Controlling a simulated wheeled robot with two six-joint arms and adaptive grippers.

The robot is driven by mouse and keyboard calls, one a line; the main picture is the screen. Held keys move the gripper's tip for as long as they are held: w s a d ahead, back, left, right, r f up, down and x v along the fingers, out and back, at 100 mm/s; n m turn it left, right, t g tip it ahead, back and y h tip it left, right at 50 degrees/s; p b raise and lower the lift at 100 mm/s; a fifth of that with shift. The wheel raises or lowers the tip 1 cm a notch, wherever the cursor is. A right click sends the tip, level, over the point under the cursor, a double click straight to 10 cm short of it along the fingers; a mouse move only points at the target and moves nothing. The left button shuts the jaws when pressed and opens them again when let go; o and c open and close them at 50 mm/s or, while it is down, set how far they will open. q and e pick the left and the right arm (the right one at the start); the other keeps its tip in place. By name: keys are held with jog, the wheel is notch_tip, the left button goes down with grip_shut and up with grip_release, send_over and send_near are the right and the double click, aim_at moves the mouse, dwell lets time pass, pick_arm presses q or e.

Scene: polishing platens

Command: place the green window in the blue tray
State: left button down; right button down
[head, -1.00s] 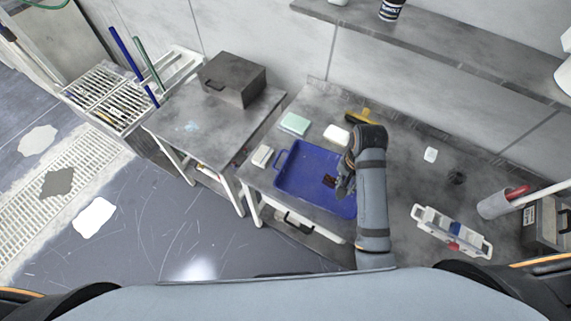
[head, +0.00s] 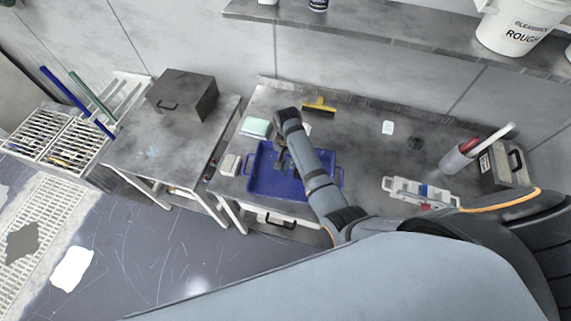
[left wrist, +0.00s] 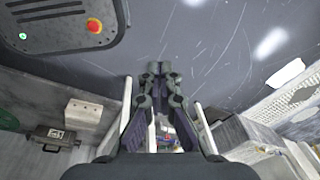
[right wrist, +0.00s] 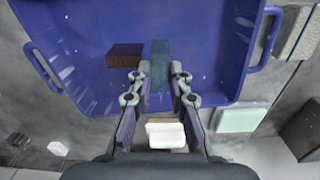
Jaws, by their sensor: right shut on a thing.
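The green window (right wrist: 160,66) is a narrow, dark teal piece between the fingertips of my right gripper (right wrist: 160,88), which is shut on it. It is over the inside of the blue tray (right wrist: 215,50); I cannot tell whether it touches the tray floor. In the head view, my right gripper (head: 283,162) is over the left part of the blue tray (head: 262,186), and the window is hard to make out. A brown block (right wrist: 124,56) lies in the tray beside the window. My left gripper (left wrist: 159,70) has its fingertips together, with nothing visible between them, away from the tray.
A mint-green pad (head: 257,126) and a striped pale block (head: 230,164) lie beside the tray. A yellow-handled tool (head: 320,106) lies behind it. A white caddy (head: 420,192) stands to the right. A grey box (head: 182,95) sits on the left table.

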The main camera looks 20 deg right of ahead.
aim_at(285, 166)
jog(key=shift+w+a+f, duration=0.1)
jog(key=shift+w+f, duration=0.05)
jog(key=shift+w+a+f, duration=0.15)
jog(key=shift+w+f, duration=0.05)
jog(key=shift+f, duration=0.1)
notch_tip(285, 166, down, 3)
jog(key=shift+w+f, duration=0.15)
jog(key=shift+f, duration=0.05)
pick_arm(q)
jog(key=shift+s+d+f, duration=0.2)
jog(key=shift+s+d, duration=0.2)
jog(key=shift+s, duration=0.05)
pick_arm(e)
jog(key=shift+f, duration=0.1)
pick_arm(q)
jog(key=shift+a, duration=0.15)
pick_arm(e)
jog(key=c, duration=1.5)
grip_release()
